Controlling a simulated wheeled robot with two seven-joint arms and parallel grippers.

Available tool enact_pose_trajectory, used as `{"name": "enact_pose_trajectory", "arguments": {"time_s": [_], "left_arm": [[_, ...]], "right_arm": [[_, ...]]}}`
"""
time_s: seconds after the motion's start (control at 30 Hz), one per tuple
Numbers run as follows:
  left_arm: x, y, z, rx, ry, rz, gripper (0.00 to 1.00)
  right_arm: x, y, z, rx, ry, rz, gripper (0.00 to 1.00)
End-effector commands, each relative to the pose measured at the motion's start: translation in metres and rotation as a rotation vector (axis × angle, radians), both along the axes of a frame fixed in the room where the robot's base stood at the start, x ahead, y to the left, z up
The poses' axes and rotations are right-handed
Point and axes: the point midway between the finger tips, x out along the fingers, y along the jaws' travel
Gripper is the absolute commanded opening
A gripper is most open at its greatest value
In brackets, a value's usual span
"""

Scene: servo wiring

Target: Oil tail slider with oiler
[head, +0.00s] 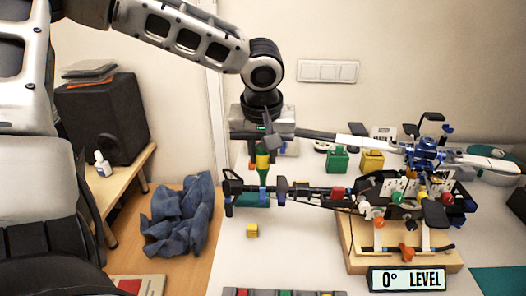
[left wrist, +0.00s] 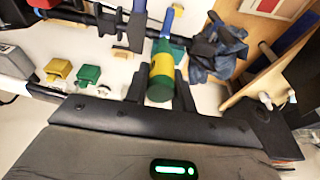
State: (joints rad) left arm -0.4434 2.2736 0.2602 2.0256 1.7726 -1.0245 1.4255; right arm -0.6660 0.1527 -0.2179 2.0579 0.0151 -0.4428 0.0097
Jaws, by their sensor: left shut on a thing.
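My left gripper (head: 266,140) is shut on the oiler (head: 262,160), a green and yellow bottle with a narrow tip pointing down. The tail slider is too small to make out for certain among the black tail parts. My right gripper is not in view.
The helicopter (head: 425,155) stands on a wooden stand (head: 355,262) with a "0° LEVEL" display (head: 406,279) in front. Green (head: 337,160) and yellow (head: 372,161) containers stand behind the boom. A small yellow cube (head: 252,231) lies in front. The table's front left is mostly clear.

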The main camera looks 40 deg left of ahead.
Motion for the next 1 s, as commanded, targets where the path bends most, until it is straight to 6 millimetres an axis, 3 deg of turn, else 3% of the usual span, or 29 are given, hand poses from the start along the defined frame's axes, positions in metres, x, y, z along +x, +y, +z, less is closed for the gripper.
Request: {"name": "enact_pose_trajectory", "arguments": {"time_s": [0.6, 1.0], "left_arm": [[0.0, 0.0, 0.001, 0.001, -0.001, 0.0, 0.01], [0.0, 0.0, 0.028, 0.001, -0.001, 0.0, 0.01]], "right_arm": [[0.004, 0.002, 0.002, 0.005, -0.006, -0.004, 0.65], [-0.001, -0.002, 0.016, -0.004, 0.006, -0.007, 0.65]]}}
